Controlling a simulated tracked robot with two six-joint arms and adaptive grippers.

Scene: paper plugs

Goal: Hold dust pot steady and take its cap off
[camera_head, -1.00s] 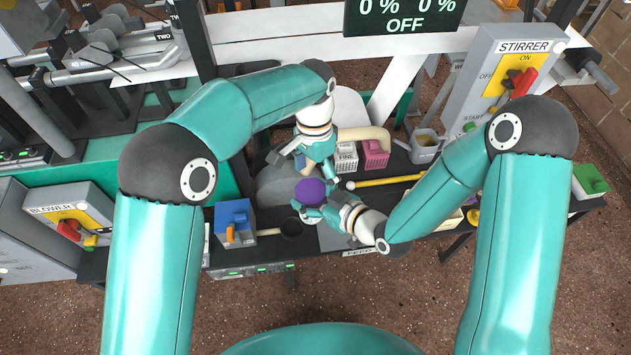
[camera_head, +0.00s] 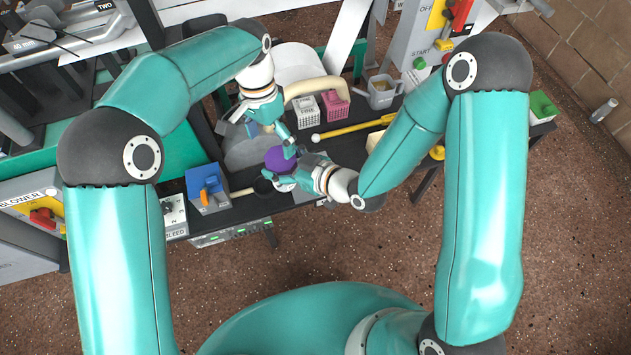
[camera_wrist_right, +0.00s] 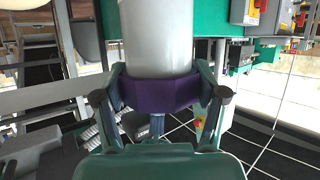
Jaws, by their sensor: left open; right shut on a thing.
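The dust pot has a purple cap (camera_head: 281,159), seen from above between my two grippers in the head view. In the right wrist view the cap (camera_wrist_right: 160,95) lies between the fingers, against the pot's pale grey cylindrical body (camera_wrist_right: 157,38). My right gripper (camera_head: 287,178) is shut on the purple cap, coming from the lower right. My left gripper (camera_head: 270,138) is open, just behind the cap, with one finger close to its edge. In the head view the pot's body is mostly hidden by the cap and the right gripper.
White (camera_head: 307,107) and pink (camera_head: 335,103) baskets and a yellow rod (camera_head: 355,128) lie behind the grippers. A grey container (camera_head: 382,92) is further right, and a green block (camera_head: 541,106) at the right end.

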